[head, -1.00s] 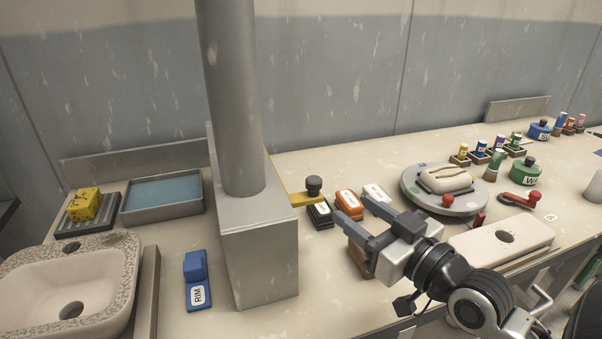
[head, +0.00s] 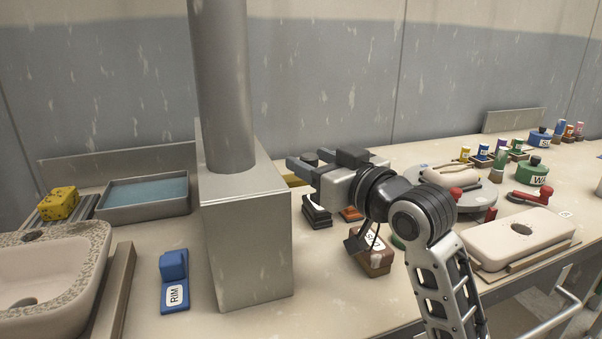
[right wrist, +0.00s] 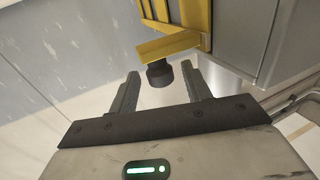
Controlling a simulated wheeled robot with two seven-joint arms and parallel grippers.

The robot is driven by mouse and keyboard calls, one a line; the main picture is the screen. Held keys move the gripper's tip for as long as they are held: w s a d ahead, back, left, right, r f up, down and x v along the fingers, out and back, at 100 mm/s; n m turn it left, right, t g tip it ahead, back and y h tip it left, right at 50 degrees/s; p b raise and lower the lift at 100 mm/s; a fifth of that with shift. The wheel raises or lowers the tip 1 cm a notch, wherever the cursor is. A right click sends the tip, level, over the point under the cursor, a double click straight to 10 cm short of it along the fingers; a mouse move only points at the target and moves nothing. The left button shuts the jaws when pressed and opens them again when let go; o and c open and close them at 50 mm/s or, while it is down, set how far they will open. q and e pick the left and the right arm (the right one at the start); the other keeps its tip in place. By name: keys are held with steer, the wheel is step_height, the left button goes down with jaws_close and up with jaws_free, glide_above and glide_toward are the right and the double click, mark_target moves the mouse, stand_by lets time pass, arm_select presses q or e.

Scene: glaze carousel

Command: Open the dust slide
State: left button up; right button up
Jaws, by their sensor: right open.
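The dust slide is a yellow plate (right wrist: 165,45) on the side of the grey duct box (head: 245,240); a dark round knob (right wrist: 159,74) sits on its end. I see no contact. My left gripper is not in view.
A blue RIM block (head: 174,283) stands left of the box. Several small stamp-like blocks, including a brown one (head: 373,262), stand below my right gripper. A turntable (head: 475,199) and a pale slab (head: 520,240) lie to the right. A sink (head: 50,270) is at left.

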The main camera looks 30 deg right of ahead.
mark_target(303, 155)
steer(key=shift+w+a+r, duration=0.1)
steer(key=shift+w, duration=0.85)
steer(key=shift+w+a+r, duration=0.1)
steer(key=shift+w, duration=0.8)
